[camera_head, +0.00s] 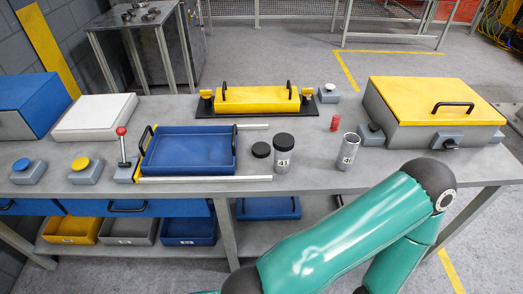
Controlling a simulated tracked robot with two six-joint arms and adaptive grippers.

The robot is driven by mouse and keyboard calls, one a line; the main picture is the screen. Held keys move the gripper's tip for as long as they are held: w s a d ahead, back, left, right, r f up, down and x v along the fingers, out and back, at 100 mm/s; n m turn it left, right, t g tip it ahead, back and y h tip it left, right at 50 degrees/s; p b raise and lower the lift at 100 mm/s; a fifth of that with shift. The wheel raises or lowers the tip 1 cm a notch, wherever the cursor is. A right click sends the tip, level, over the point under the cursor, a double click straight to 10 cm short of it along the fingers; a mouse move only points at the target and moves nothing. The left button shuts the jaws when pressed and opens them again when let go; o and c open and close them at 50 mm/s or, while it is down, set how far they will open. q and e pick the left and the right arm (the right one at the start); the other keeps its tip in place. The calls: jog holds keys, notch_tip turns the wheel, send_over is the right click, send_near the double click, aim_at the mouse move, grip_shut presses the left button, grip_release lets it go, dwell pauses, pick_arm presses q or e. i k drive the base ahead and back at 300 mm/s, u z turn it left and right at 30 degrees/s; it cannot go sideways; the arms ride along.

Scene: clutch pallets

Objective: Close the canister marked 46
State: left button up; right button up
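An open grey metal canister (347,151) stands upright on the workbench, right of centre. Its label starts with a 4; the second digit is too small to read surely. A second canister (283,157) stands to its left with a black lid on top; its label seems to read 41. A loose black lid (261,150) lies on the bench just left of that canister. A teal arm of mine crosses the lower right, in front of the bench. Neither gripper shows in the view.
A blue tray (190,168) lies left of the canisters, beside a red-knobbed lever (122,146). A small red cylinder (335,122) stands behind the open canister. A yellow-lidded box (408,101) is at right. A yellow handled cover (257,107) lies at the back.

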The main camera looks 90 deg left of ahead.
aim_at(349, 146)
jog(key=z, duration=1.65)
jog(key=i, duration=0.1)
jog(key=u, duration=2.8)
jog(key=k, duration=0.35)
jog(key=u, duration=0.65)
jog(key=i, duration=0.65)
jog(key=k, duration=0.6)
jog(key=u, duration=0.1)
